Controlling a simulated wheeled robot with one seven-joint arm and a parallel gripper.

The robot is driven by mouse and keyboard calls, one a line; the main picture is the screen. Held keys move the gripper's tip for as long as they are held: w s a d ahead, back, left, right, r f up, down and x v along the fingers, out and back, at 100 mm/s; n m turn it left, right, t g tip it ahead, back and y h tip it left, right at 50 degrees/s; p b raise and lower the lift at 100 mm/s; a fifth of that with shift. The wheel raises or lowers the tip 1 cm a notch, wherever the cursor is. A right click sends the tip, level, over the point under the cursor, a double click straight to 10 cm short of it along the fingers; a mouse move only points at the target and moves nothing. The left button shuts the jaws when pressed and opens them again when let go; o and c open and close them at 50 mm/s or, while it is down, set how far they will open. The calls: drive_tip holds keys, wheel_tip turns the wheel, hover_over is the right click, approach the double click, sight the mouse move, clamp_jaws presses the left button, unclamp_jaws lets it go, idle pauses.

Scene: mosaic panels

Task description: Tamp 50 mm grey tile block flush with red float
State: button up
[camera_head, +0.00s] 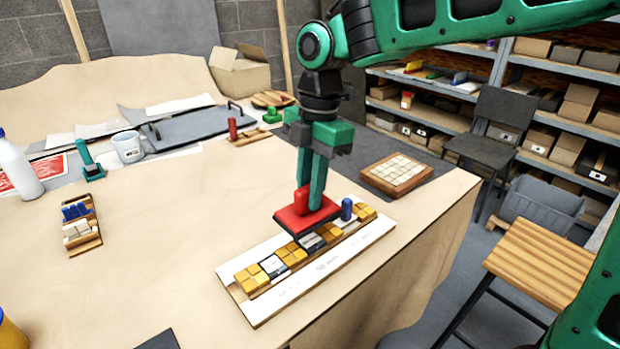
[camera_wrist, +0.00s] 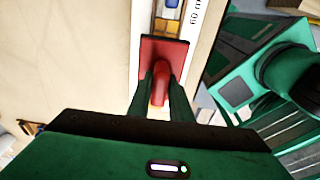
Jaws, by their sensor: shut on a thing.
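My gripper (camera_head: 311,190) is shut on the handle of the red float (camera_head: 309,217), which also shows in the wrist view (camera_wrist: 178,52). The float is over the row of tiles on a white panel strip (camera_head: 262,309). I cannot tell whether its base touches the tiles. A grey tile block (camera_head: 312,241) shows partly under the float's front edge. Another grey-white block (camera_head: 273,265) lies nearer, between yellow tile blocks (camera_head: 251,277). A blue peg-like piece (camera_head: 347,209) stands on the row right of the float. Tiles directly beneath the float are hidden.
A tray of pale tiles (camera_head: 398,172) lies at the table's right. A small rack of blue and white tiles (camera_head: 80,222) is at left, with a white bottle (camera_head: 18,167) and a mug (camera_head: 128,147) behind. The middle left of the table is clear.

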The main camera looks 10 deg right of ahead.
sight(311, 215)
drive_tip(key=shift+w+d+f, duration=0.1)
drive_tip(key=shift+d+f, duration=0.05)
drive_tip(key=shift+f, duration=2.75)
drive_tip(key=shift+f, duration=0.25)
drive_tip(key=shift+f, duration=0.6)
idle(0.6)
drive_tip(key=shift+r, duration=3.6)
